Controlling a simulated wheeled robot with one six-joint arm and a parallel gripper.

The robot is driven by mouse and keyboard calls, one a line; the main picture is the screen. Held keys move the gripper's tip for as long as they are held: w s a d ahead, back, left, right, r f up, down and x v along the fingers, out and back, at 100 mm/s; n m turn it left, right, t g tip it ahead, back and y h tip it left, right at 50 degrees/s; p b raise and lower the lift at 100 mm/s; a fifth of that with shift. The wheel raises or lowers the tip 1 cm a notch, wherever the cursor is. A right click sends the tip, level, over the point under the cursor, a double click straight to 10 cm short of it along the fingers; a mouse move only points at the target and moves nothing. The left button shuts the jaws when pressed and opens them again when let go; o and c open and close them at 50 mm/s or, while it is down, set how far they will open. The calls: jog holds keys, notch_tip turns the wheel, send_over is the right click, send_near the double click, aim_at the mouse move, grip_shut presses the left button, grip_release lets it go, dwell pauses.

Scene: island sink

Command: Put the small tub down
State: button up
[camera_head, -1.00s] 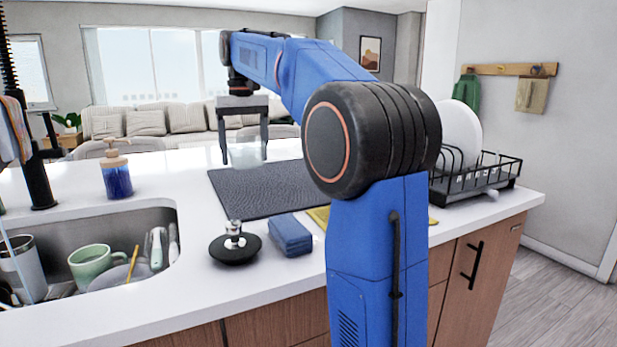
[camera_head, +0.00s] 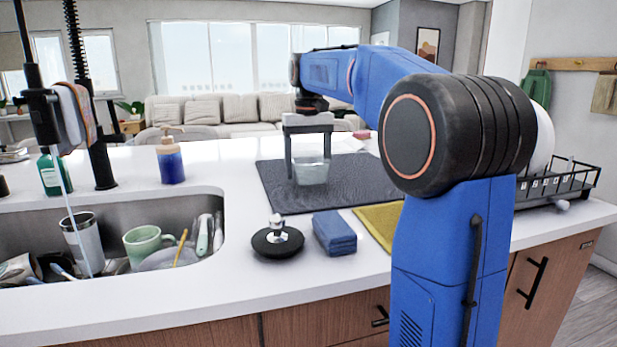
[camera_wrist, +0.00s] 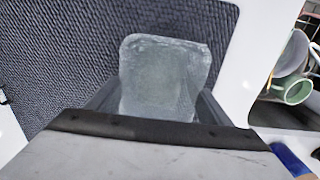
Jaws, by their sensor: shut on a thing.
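The small tub (camera_head: 312,172) is a clear, frosted container. My gripper (camera_head: 309,165) is shut on it, with a finger on each side, and points downward. In the head view the tub is upright over the dark grey mat (camera_head: 285,197) on the white counter. Whether its base touches the mat, I cannot tell. In the wrist view the tub (camera_wrist: 165,75) sits between the dark fingers (camera_wrist: 160,105), with the ribbed mat (camera_wrist: 70,60) behind it.
A sink (camera_head: 120,222) with a cup and a green mug is at left. A black round stopper (camera_head: 277,243), blue sponge (camera_head: 334,233) and yellow cloth (camera_head: 380,222) lie in front of the mat. A soap bottle (camera_head: 170,162) stands left. A dish rack (camera_head: 560,185) is at right.

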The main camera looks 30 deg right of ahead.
jog(key=shift+f, duration=1.45)
jog(key=shift+f, duration=0.1)
jog(key=o, duration=1.1)
jog(key=shift+c, duration=0.2)
notch_tip(320, 180, up, 12)
jog(key=shift+s, duration=0.1)
